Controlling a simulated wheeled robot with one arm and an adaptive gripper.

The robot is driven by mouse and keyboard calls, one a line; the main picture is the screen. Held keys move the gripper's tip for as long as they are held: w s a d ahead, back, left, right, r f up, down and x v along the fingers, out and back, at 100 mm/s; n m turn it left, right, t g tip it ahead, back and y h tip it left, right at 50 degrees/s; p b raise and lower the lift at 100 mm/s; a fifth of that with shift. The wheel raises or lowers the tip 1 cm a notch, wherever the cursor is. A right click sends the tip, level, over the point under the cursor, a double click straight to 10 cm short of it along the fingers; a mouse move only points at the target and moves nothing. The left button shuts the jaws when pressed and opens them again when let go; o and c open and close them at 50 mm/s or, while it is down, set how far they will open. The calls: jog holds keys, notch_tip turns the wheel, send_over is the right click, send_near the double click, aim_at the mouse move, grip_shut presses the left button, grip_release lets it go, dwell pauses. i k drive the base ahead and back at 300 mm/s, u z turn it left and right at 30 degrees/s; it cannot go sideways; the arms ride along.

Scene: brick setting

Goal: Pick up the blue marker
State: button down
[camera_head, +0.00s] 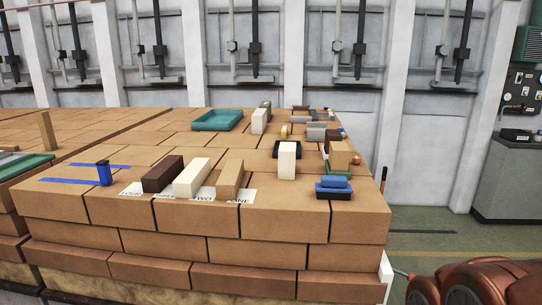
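A small upright blue object with a dark top (104,174) stands near the front left of the brick stack (200,217), beside blue strips (70,181) on the brick surface. It may be the blue marker, but it is too small to tell for sure. Another blue item (333,183) lies on a dark base at the front right of the stack; its kind is unclear. My gripper is not in view.
Near the front edge lie a dark brown block (162,174), a cream block (192,177) and a tan block (229,179) on lettered white labels. A white block (287,160) stands to their right. A teal tray (217,119) sits behind. Open floor (440,240) lies right of the stack.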

aim_at(104, 171)
jog(key=u, duration=1.4)
